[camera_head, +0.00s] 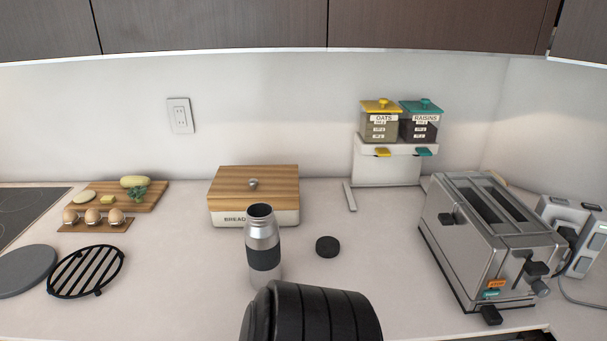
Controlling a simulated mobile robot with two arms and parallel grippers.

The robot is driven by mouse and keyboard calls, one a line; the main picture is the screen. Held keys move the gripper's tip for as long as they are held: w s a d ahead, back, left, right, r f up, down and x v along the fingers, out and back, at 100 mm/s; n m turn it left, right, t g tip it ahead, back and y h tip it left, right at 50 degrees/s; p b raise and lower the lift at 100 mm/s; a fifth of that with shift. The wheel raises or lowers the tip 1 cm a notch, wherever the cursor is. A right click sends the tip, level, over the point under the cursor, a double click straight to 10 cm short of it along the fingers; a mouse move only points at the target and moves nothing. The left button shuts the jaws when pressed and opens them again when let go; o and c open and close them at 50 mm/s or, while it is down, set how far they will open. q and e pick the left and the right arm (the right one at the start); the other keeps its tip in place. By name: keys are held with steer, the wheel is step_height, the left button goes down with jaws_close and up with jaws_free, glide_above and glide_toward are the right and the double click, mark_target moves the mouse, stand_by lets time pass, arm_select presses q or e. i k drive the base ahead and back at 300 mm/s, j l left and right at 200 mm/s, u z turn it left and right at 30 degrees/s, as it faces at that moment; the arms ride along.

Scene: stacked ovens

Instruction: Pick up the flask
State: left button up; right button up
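The flask (261,228) stands upright on the counter near the middle. It is silver with a dark band around its lower body, and its mouth is open. A small round black lid (327,247) lies on the counter to its right. A large black ribbed rounded shape at the bottom centre rises in front of the flask and hides part of its lower right side. I cannot tell whether it touches the flask. Neither of my grippers shows any fingers in this view.
A wooden-lidded bread box (254,187) stands close behind the flask. A toaster (490,240) is at the right, with a dispenser stand (386,170) behind. A black trivet (86,270), eggs (93,216) and a cutting board (110,200) are at the left. Counter left of the flask is clear.

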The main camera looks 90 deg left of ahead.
mark_target(263, 242)
steer(key=u, duration=2.5)
